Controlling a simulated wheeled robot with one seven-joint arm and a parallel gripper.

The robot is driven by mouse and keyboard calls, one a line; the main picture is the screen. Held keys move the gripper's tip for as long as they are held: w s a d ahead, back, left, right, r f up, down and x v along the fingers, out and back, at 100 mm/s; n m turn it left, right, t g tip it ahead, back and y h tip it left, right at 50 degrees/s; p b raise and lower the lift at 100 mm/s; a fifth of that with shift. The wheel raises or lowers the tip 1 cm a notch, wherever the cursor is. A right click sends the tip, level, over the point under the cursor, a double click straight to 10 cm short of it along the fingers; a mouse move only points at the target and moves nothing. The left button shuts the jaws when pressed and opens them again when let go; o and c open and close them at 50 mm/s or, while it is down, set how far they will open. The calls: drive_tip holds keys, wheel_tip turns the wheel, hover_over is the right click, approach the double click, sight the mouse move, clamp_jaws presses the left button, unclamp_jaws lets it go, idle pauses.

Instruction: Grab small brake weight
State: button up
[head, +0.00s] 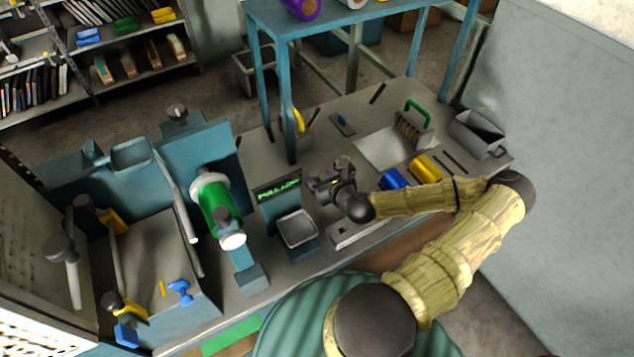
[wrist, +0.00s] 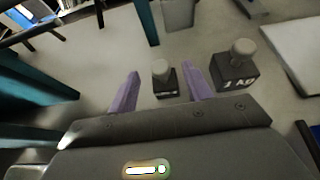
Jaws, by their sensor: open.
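The small brake weight (wrist: 165,80) is a small dark block with a pale round knob on top, upright on the grey bench in the wrist view. It stands between the two purple fingers of my gripper (wrist: 160,71), which are open and spread to its left and right. I cannot tell whether either finger touches it. A larger dark weight (wrist: 237,72) with a knob and white marking stands to its right, outside the right finger. In the head view my gripper (head: 322,183) is low over the bench, and I cannot make out the weights there.
A scale (head: 297,229) with a green display is left of my gripper. Blue (head: 393,179) and yellow (head: 425,168) rolls lie to its right. A teal rack leg (head: 288,135) rises behind it. A pale plate (head: 380,147) and a grey bin (head: 476,133) are farther right.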

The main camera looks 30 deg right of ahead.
sight(315, 174)
drive_tip(key=shift+w+a+f, duration=0.2)
drive_tip(key=shift+w+f, duration=0.05)
drive_tip(key=shift+w, duration=0.25)
drive_tip(key=shift+s+d, duration=0.1)
drive_tip(key=shift+d, duration=0.1)
drive_tip(key=shift+w+f, duration=0.2)
drive_tip(key=shift+w, duration=0.25)
drive_tip(key=x, duration=0.4)
drive_tip(key=shift+w+f+p, duration=0.2)
drive_tip(key=shift+w+p, duration=0.05)
drive_tip(key=shift+p, duration=0.15)
drive_tip(key=shift+d, duration=0.1)
drive_tip(key=shift+s, duration=0.15)
drive_tip(key=shift+a, duration=0.3)
drive_tip(key=shift+c, duration=0.4)
drive_tip(key=shift+d, duration=0.15)
clamp_jaws()
